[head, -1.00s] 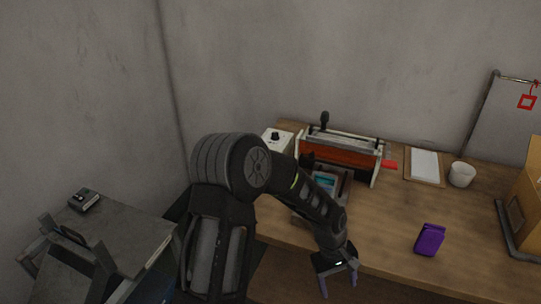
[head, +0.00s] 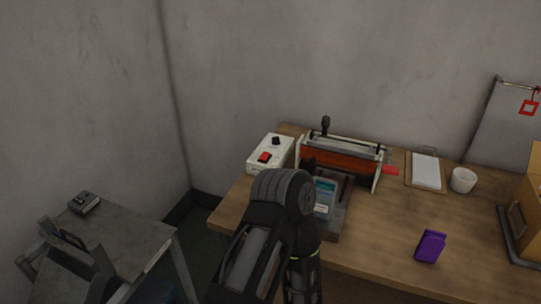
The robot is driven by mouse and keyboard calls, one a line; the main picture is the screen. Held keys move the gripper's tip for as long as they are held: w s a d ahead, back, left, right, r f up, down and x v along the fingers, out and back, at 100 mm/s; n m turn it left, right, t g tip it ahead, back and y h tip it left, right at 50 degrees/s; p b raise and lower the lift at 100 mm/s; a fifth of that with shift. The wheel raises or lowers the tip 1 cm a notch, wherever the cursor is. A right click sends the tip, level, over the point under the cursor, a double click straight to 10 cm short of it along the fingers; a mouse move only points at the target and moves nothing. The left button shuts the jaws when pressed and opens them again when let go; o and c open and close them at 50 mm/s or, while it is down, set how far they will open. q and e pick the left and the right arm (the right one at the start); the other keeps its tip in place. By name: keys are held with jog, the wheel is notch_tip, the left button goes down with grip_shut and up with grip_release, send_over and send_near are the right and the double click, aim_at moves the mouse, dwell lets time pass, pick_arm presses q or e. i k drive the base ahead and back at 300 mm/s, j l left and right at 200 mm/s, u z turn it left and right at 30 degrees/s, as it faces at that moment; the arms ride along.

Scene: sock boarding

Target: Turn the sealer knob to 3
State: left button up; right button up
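The sealer's white control box (head: 253,149) stands at the back left of the wooden table in the head view. A small black knob (head: 276,141) sits on its top, with a red switch (head: 264,157) in front of it. The knob's setting is too small to read. The sealer (head: 337,161), with an orange-red front and a black upright handle, stands just right of the box. One arm of mine rises in front of the table at bottom centre, its forearm pointing down out of the picture.
A packet with a blue label (head: 325,194) lies on a dark tray before the sealer, partly behind my arm. A purple item (head: 430,246), a clipboard (head: 425,169) and a white cup (head: 463,180) are to the right. A grey cart (head: 125,235) stands at left.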

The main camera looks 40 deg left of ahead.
aim_at(276, 140)
jog(key=i, duration=0.45)
jog(key=u, duration=1.6)
